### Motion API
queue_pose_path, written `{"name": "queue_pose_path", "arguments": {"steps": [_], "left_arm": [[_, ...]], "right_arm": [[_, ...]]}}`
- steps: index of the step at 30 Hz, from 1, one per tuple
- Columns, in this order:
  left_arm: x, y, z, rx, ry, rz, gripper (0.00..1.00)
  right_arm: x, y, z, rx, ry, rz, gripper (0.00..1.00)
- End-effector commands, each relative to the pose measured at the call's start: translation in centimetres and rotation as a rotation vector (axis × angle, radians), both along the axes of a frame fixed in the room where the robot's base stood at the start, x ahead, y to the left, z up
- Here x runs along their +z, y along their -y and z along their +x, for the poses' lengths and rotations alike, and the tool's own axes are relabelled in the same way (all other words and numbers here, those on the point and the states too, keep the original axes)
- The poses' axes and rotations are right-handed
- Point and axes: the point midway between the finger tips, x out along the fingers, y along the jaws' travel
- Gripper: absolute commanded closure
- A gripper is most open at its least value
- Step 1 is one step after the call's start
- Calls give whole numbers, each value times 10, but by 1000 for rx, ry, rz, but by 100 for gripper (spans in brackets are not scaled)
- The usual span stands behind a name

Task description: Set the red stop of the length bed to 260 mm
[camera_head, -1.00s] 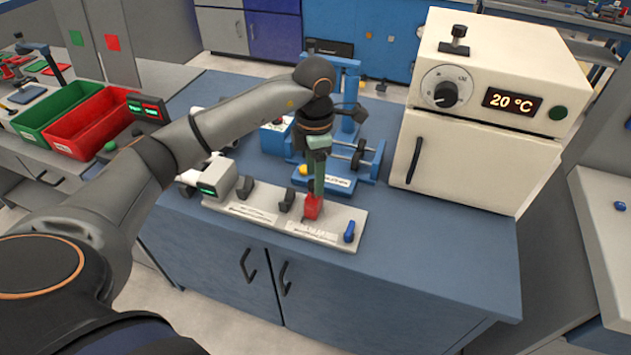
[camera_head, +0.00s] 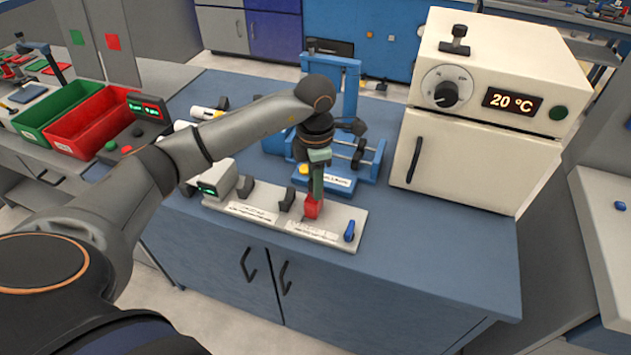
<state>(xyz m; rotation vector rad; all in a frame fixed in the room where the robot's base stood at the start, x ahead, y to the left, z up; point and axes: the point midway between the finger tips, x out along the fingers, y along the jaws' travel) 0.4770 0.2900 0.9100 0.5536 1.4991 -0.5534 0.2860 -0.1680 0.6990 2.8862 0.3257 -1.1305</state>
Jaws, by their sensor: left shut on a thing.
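The length bed (camera_head: 262,222) is a pale flat rail along the front edge of the blue worktop, with dark supports, printed labels and a blue knob (camera_head: 349,231) at its right end. The red stop (camera_head: 313,207) stands on the bed right of the dark supports. My left gripper (camera_head: 315,193) reaches down from above and is shut on the red stop. The scale numbers are too small to read. A grey box with a small green display (camera_head: 207,189) sits at the bed's left end. My right gripper is out of view.
A blue fixture (camera_head: 350,150) stands right behind the bed. A white oven (camera_head: 480,110) reading 20 °C is to the right. Red (camera_head: 85,135) and green (camera_head: 55,110) bins are at the left. The worktop right of the bed is clear.

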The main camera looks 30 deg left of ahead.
Motion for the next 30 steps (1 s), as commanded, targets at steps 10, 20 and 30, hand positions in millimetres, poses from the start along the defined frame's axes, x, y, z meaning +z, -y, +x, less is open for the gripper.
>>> {"name": "queue_pose_path", "arguments": {"steps": [10,20,30], "left_arm": [[0,0,0,0,0,0,100],[1,0,0,0,0,0,100],[1,0,0,0,0,0,100]], "right_arm": [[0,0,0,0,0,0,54],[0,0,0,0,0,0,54],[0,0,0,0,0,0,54]]}}
